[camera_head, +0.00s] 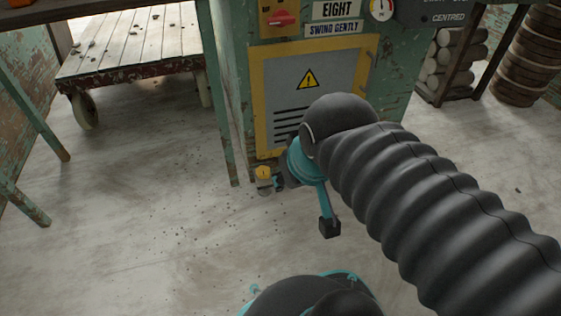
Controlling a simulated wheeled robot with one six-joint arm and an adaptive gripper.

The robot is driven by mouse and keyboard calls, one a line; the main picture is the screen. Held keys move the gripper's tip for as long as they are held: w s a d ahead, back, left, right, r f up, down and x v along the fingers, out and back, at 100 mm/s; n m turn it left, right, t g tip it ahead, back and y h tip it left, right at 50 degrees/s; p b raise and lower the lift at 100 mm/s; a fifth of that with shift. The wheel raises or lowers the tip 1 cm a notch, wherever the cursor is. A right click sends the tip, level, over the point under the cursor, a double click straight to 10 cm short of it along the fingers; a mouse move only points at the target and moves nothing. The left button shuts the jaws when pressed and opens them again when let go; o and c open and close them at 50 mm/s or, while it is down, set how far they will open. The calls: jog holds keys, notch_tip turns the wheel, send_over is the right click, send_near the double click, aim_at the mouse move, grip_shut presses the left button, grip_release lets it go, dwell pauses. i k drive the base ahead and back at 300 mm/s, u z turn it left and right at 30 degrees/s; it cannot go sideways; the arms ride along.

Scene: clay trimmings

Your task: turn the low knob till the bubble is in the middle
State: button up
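A small yellow-topped round fitting (263,173), probably the low knob, sits at the foot of the green cabinet (228,90), close to the floor. My gripper (279,184) is low beside it, just to its right. The gripper is small, dark and largely hidden behind my teal wrist, so I cannot see its fingers clearly. I cannot tell whether it touches the fitting. No bubble can be made out. A round gauge (382,9) with a red mark is cut off at the top edge, next to a dark plate (440,14) reading "CENTRED".
The cabinet front has a yellow-framed panel (262,100) with a warning sign, and a red switch (281,19) above. A wheeled wooden cart (135,45) stands at the upper left. Stacked round forms (530,60) stand at the upper right. The floor (130,220) is open, with scattered crumbs.

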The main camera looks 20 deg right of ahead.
aim_at(263, 172)
jog(key=z, duration=0.15)
jog(key=k, duration=0.4)
jog(key=z, duration=1.05)
